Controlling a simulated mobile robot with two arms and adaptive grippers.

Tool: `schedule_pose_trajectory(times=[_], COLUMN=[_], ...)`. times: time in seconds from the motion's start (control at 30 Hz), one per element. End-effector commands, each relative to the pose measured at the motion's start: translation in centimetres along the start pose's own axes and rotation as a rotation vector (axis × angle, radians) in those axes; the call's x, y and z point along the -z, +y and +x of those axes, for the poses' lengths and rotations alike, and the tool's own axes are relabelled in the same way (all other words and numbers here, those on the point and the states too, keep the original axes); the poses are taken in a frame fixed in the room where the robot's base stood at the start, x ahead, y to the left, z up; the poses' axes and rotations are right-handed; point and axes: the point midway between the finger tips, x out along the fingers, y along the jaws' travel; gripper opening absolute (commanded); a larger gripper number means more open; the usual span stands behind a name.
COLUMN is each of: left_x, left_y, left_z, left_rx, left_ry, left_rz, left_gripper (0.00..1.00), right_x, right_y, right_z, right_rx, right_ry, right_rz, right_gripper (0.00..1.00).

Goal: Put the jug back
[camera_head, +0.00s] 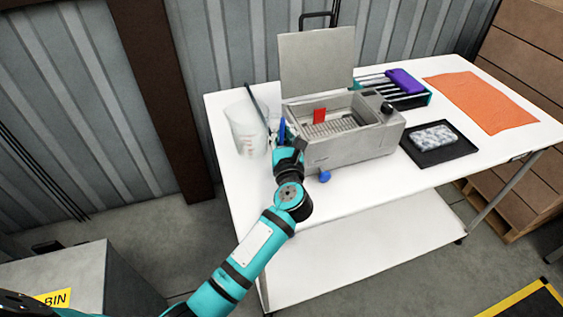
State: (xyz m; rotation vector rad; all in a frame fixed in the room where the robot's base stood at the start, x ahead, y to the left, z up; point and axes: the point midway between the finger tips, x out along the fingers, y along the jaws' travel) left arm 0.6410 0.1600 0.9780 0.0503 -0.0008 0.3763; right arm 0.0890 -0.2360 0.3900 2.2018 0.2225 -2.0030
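The jug (243,132) is a clear measuring jug with faint red marks. It stands upright at the left end of the white table (300,196), with a dark rod slanting up at its right side. My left gripper (275,141) is at the jug's right side, between it and a grey open-lidded machine (352,150). My wrist hides most of its fingers, so I cannot tell whether they touch the jug's handle or are open or shut. My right gripper is out of view.
To the right are a rack with a purple item (404,81), a black tray (424,155) with a silvery pack, and an orange mat (482,101). The front-left tabletop is clear.

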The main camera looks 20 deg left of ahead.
Motion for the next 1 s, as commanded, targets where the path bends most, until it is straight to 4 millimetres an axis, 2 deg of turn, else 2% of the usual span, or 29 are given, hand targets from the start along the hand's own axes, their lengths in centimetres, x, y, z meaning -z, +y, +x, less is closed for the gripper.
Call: schedule_pose_trajectory(times=[0.03,0.27,0.5,0.87,0.9,1.0], left_x=[1.2,2.4,5.7,5.8,5.8,5.7], left_y=[-0.1,-0.1,-0.3,-0.3,-0.3,-0.3], left_z=[0.0,0.0,0.0,-0.1,-0.1,-0.1], left_rx=[0.001,0.0,0.001,0.001,0.001,0.001], left_ry=[-0.003,-0.002,-0.004,-0.001,0.0,-0.001], left_rz=[0.001,0.001,0.002,0.0,0.0,0.0], left_gripper=[0.0,0.0,0.0,0.0,0.01,0.14], right_x=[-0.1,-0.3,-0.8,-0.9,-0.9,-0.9], right_y=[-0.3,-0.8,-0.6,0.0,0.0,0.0], right_z=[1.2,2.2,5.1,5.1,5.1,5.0], right_rx=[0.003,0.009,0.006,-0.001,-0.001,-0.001], right_ry=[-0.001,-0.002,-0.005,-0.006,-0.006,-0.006], right_rz=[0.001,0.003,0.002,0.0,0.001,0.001], right_gripper=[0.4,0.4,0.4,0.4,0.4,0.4])
